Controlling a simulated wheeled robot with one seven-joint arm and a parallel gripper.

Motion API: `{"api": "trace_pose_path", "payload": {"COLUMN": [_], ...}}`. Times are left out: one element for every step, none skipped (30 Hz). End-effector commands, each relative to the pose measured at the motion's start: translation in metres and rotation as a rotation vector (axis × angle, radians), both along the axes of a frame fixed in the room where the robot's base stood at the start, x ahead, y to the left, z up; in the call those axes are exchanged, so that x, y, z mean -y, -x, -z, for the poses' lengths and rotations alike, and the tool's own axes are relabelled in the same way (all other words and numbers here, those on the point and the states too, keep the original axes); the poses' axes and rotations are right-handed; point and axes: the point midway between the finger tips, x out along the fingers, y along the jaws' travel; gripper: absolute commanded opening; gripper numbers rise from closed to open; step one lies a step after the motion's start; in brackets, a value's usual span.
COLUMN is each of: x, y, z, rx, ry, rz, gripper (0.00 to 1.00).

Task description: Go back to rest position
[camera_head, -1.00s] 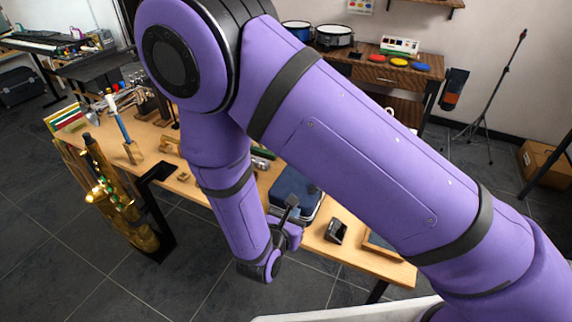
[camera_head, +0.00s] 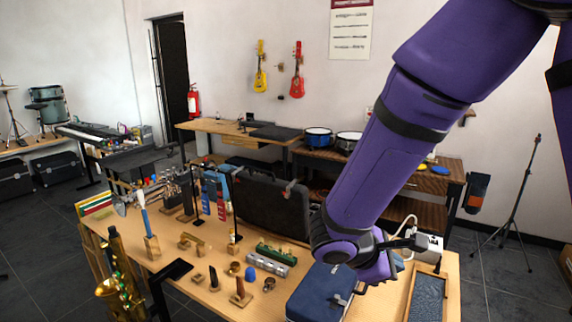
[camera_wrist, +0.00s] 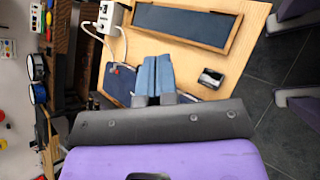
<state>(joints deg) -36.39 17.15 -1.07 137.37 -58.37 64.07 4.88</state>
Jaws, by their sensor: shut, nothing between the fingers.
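My purple arm reaches down from the upper right in the head view and bends at a joint above the workbench (camera_head: 445,290). Its wrist end hangs beside a dark blue case (camera_head: 318,292). In the wrist view my gripper (camera_wrist: 156,78) shows as two bluish fingers side by side, shut and with nothing between them. The dark blue case (camera_wrist: 118,84) is partly hidden behind the fingers there. In the head view the fingertips are hard to make out against the wrist.
A wood-framed dark panel (camera_head: 428,297) and a white device (camera_head: 428,244) are near the wrist. A small black object (camera_wrist: 210,77) lies on the bench. A large open black case (camera_head: 268,205), stands and small wooden parts fill its left. A saxophone (camera_head: 118,285) stands at its left edge.

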Motion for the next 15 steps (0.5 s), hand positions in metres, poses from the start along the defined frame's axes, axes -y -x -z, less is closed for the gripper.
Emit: {"api": "trace_pose_path", "payload": {"x": [0.011,0.016,0.022,0.027,0.032,0.038,0.042,0.046,0.051,0.055,0.058,0.062,0.065,0.068,0.072], "y": [0.005,0.008,0.012,0.015,0.019,0.024,0.028,0.032,0.037,0.041,0.045,0.051,0.055,0.059,0.065], "z": [-0.013,-0.019,-0.027,-0.033,-0.038,-0.046,-0.051,-0.056,-0.063,-0.068,-0.073,-0.08,-0.085,-0.089,-0.096], "rx": [0.023,0.035,0.05,0.062,0.074,0.091,0.104,0.117,0.135,0.149,0.162,0.182,0.197,0.212,0.233], "ry": [-0.048,-0.074,-0.111,-0.14,-0.167,-0.204,-0.232,-0.26,-0.3,-0.328,-0.356,-0.395,-0.424,-0.454,-0.494], "rz": [0.061,0.094,0.138,0.171,0.203,0.246,0.277,0.309,0.348,0.379,0.407,0.446,0.473,0.502,0.538], "gripper": [0.0,0.0,0.0,0.0,0.0,0.0,0.0,0.0,0.0,0.0,0.0,0.0,0.0,0.0,0.0]}}
